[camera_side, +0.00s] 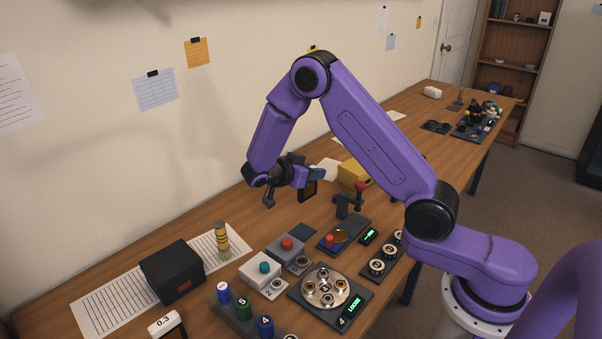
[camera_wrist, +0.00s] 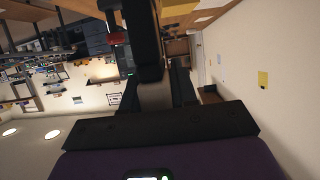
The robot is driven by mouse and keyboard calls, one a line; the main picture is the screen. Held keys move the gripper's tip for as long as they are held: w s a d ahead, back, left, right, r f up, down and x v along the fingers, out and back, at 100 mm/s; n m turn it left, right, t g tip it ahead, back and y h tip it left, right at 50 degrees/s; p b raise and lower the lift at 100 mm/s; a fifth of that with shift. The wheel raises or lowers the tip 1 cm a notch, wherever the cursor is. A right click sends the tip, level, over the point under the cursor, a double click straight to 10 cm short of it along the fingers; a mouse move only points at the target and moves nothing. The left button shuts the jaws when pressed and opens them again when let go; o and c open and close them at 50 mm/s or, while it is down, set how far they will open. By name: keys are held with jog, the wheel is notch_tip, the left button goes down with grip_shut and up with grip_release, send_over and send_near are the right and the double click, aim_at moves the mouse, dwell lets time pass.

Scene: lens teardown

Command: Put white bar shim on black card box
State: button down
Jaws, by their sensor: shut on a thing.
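A white bar marked 0.3 (camera_side: 164,323), which looks like the white bar shim, lies near the bottom left edge of the side view. The black card box (camera_side: 170,275), with a red mark on its front, stands just behind it on the table. My gripper (camera_side: 283,193) is raised above the table, well to the right of the box and apart from it. In the wrist view, dark gripper parts (camera_wrist: 150,75) fill the middle.
Button blocks (camera_side: 264,270), a round metal plate (camera_side: 325,288) and numbered cylinders (camera_side: 243,309) crowd the front. A yellow box (camera_side: 354,174) stands behind my gripper.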

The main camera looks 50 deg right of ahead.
jog(key=shift+s+r, duration=0.15)
jog(key=shift+s, duration=0.15)
jog(key=shift+a, duration=0.15)
jog(key=w+a+r+n+t+y, duration=0.1)
jog(key=a+r+n+t+y, duration=0.3)
jog(key=a, duration=0.6)
jog(key=w+a+r+n+t+y, duration=0.1)
jog(key=a+n+t, duration=0.4)
jog(key=a, duration=0.5)
jog(key=w+a+r+n+t+y, duration=0.1)
jog(key=a+r+n+t+y, duration=0.3)
jog(key=a, duration=0.6)
jog(key=n, duration=0.1)
send_over(169, 255)
jog(key=shift+t, duration=0.3)
jog(key=shift+f, duration=6.9)
